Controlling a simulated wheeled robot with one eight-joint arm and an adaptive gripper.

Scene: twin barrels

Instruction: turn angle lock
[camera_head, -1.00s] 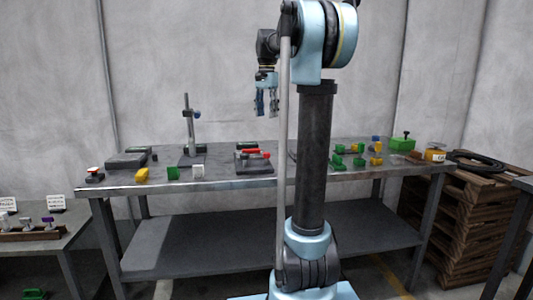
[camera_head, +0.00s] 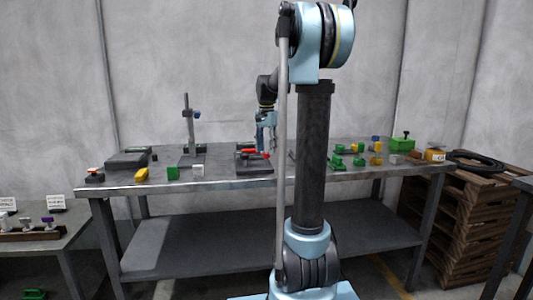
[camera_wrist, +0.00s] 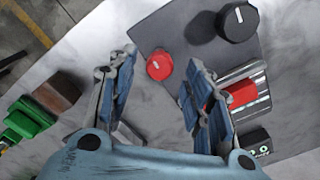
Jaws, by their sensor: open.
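A dark fixture plate (camera_wrist: 175,25) shows in the wrist view. On it are a round black knob (camera_wrist: 237,22) with a white line and a smaller round red knob (camera_wrist: 160,65). A red block (camera_wrist: 241,93) sits at a marked slot on the right, partly behind a finger. I cannot tell which of these is the angle lock. In the head view the fixture (camera_head: 243,168) is on the bench with a red part on top. My gripper (camera_head: 265,152) is open just over it, and its fingers (camera_wrist: 158,75) stand to either side below the red knob, empty.
Several green and yellow pieces lie right of my arm. Stacked pallets (camera_head: 465,205) stand at the right.

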